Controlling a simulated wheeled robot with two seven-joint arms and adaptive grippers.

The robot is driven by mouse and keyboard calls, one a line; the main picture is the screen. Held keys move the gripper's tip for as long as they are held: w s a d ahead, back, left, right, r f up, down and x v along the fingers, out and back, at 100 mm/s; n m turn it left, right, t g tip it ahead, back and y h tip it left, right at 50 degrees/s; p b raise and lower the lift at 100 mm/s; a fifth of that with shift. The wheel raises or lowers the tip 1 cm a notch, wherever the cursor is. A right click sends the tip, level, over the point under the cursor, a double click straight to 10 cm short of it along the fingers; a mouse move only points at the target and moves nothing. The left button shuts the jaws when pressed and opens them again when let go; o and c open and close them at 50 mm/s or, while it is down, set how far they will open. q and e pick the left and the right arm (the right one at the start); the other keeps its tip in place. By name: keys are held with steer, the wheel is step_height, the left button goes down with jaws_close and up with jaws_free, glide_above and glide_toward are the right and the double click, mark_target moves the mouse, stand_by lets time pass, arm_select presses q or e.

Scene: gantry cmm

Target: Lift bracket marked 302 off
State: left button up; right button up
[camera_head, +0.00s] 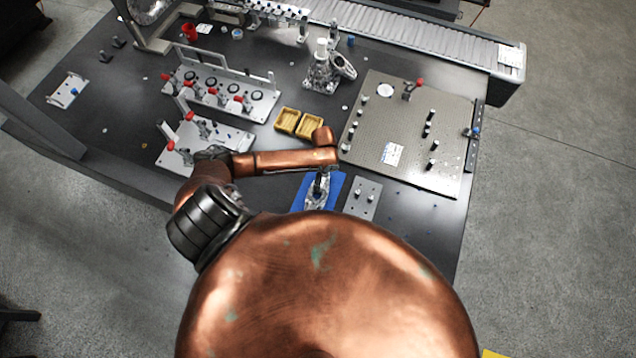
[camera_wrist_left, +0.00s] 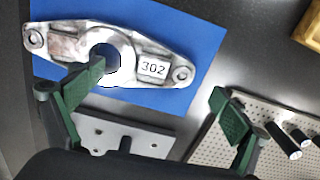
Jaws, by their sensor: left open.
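The bracket marked 302 (camera_wrist_left: 140,65) is a silvery metal casting with a round central boss and a bolt hole at each end. It lies on a blue mat (camera_wrist_left: 190,30); in the head view the bracket (camera_head: 315,200) is partly covered by my arm and gripper. My left gripper (camera_head: 322,181) is above it, and its green fingers (camera_wrist_left: 158,82) are wide apart. In the wrist view one finger overlaps the boss opening and the other shows past the label end. I cannot tell whether a finger touches the bracket. My right gripper is out of view.
A grey plate with pegs (camera_head: 361,199) lies right beside the mat. A large perforated plate (camera_head: 400,130) with posts is farther right. Yellow bins (camera_head: 299,122) and clamp fixtures (camera_head: 222,92) stand behind and left. A conveyor (camera_head: 400,32) runs along the back.

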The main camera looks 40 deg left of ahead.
mark_target(323, 179)
arm_select(q)
step_height(323, 179, down, 3)
steer(key=shift+f, duration=0.2)
steer(key=shift+s, duration=0.1)
steer(key=c, duration=1.4)
steer(key=shift+r, duration=0.1)
steer(key=c, duration=0.3)
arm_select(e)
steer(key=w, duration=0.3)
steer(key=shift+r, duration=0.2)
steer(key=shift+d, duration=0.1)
